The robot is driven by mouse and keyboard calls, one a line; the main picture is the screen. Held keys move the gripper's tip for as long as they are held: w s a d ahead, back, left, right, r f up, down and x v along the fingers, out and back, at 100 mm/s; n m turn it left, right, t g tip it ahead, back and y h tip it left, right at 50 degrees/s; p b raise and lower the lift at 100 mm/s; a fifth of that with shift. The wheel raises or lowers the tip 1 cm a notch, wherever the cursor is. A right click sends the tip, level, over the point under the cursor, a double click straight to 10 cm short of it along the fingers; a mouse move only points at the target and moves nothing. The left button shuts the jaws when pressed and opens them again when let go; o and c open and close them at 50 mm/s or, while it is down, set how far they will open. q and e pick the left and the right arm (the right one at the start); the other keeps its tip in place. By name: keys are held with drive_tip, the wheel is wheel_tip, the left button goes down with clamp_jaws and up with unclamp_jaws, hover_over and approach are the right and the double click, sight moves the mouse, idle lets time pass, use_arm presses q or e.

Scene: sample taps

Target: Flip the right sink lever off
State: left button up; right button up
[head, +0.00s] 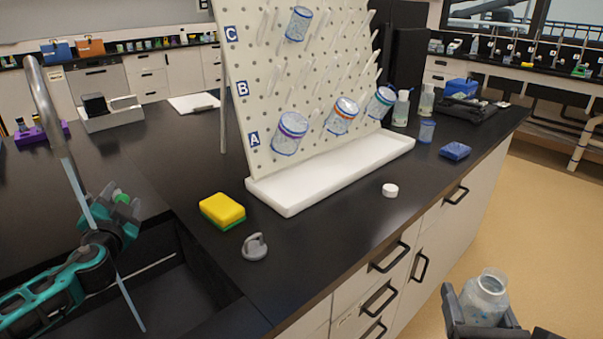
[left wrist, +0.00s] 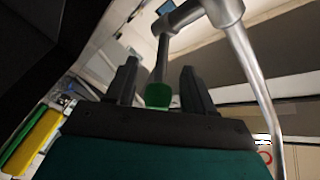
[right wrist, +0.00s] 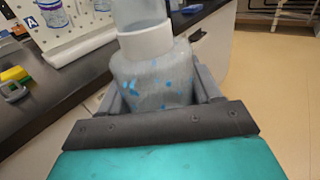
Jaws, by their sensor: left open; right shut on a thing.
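The sink tap (head: 42,100) is a grey metal gooseneck at the left of the head view. A pale stream, apparently running water, falls from its spout past my left gripper (head: 112,208) into the dark sink (head: 175,290). The green-tipped lever (left wrist: 158,95) lies between the open fingers of my left gripper in the left wrist view, with no clear contact; its green tip (head: 122,198) also shows in the head view. My right gripper (head: 488,318) is shut on a clear bottle (right wrist: 155,75) with blue specks and a white neck ring, held upright off the counter's front edge.
A yellow-green sponge (head: 222,210) and a grey stopper-like piece (head: 254,246) lie right of the sink. A pegboard rack (head: 275,100) holding several containers stands in a white tray (head: 335,175). A white cap (head: 390,190) and a blue box (head: 455,150) lie on the counter.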

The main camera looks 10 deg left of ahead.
use_arm(q)
drive_tip(key=shift+w, duration=0.2)
drive_tip(key=shift+c, duration=0.4)
clamp_jaws()
